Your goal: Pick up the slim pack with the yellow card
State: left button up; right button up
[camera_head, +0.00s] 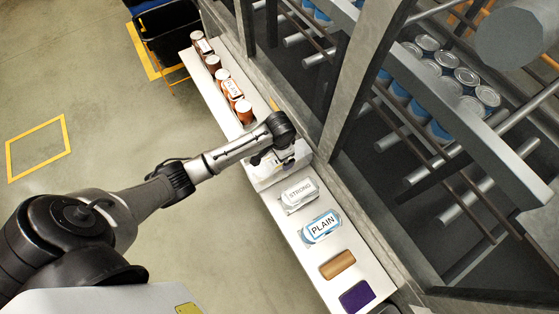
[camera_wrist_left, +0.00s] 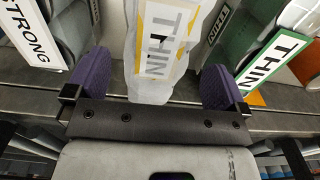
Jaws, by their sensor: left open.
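The slim pack with the yellow card (camera_wrist_left: 160,45) is a clear-white pouch with a yellow-edged card reading THIN, in the middle of the left wrist view. My left gripper (camera_wrist_left: 154,82) is open, with one purple fingertip on each side of the pack. I cannot tell whether either fingertip touches it. In the head view my left gripper (camera_head: 280,158) is over the white shelf (camera_head: 258,182), and it and the wrist largely hide the pack. My right gripper is not in view.
In the wrist view a STRONG pack (camera_wrist_left: 30,35) stands left and a green-card THIN pack (camera_wrist_left: 272,55) right. In the head view a PLAIN pack (camera_head: 321,226), a brown item (camera_head: 338,264), a purple item (camera_head: 356,296) and red-brown cans (camera_head: 232,90) share the shelf. A rack post (camera_head: 365,75) rises behind.

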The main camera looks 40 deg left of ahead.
aim_at(279, 166)
pick_arm(q)
jog(key=shift+s+f, duration=0.2)
jog(key=shift+f, duration=2.7)
jog(key=c, duration=1.5)
jog(key=shift+r, duration=0.1)
jog(key=shift+c, duration=0.7)
jog(key=shift+r+p, duration=0.1)
jog(key=shift+p, duration=0.2)
